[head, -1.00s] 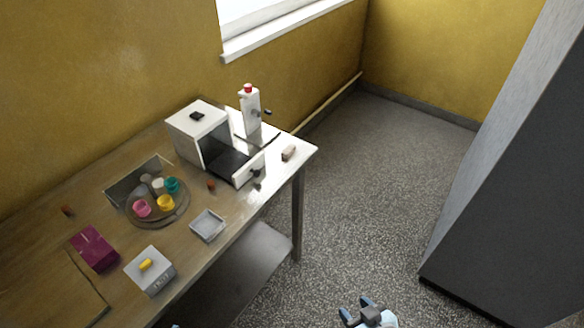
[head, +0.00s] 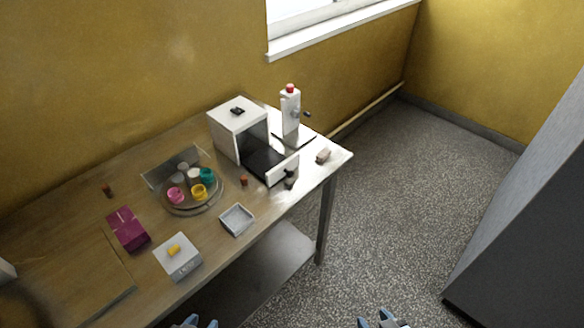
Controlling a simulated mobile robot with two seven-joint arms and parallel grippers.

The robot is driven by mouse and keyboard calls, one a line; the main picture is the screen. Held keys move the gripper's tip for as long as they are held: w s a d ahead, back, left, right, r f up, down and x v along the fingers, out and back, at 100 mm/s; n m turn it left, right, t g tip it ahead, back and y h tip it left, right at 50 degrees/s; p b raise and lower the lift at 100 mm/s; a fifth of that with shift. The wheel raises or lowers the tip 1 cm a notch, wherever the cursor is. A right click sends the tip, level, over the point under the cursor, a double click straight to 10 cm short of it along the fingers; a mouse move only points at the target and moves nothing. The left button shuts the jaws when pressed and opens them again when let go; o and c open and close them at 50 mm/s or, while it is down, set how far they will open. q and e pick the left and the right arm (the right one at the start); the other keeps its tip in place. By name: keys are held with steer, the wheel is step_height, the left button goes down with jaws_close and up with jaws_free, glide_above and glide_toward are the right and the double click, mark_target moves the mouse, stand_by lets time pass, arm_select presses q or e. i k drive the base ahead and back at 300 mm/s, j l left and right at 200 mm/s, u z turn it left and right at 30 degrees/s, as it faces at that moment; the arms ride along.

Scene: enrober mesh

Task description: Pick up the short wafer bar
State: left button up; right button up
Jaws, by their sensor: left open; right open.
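I cannot tell for sure which thing is the short wafer bar. A small pinkish-brown block (head: 323,155) lies near the table's right end. A small yellow piece (head: 174,250) lies on a white box (head: 180,265) near the front edge. Small reddish-brown pieces stand at the back left (head: 107,190) and in front of the white machine (head: 244,181). My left gripper (head: 196,321) shows at the bottom edge, open, in front of the table. My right gripper (head: 382,319) is open at the bottom, over the floor. Both are well apart from these things.
The wooden table (head: 70,260) carries a white machine (head: 228,138), a white dispenser with a red cap (head: 290,110), a round tray (head: 185,209) with coloured cups, a grey square dish (head: 237,219) and a magenta box (head: 128,229). A tall grey cabinet (head: 530,220) stands right. Floor between is clear.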

mark_target(323, 155)
steer(key=i+l+u, duration=0.1)
steer(key=u, duration=0.6)
steer(key=l+u, duration=0.3)
steer(key=l, duration=0.25)
steer(key=l+u, duration=0.3)
steer(key=l, duration=0.25)
steer(key=i, duration=0.05)
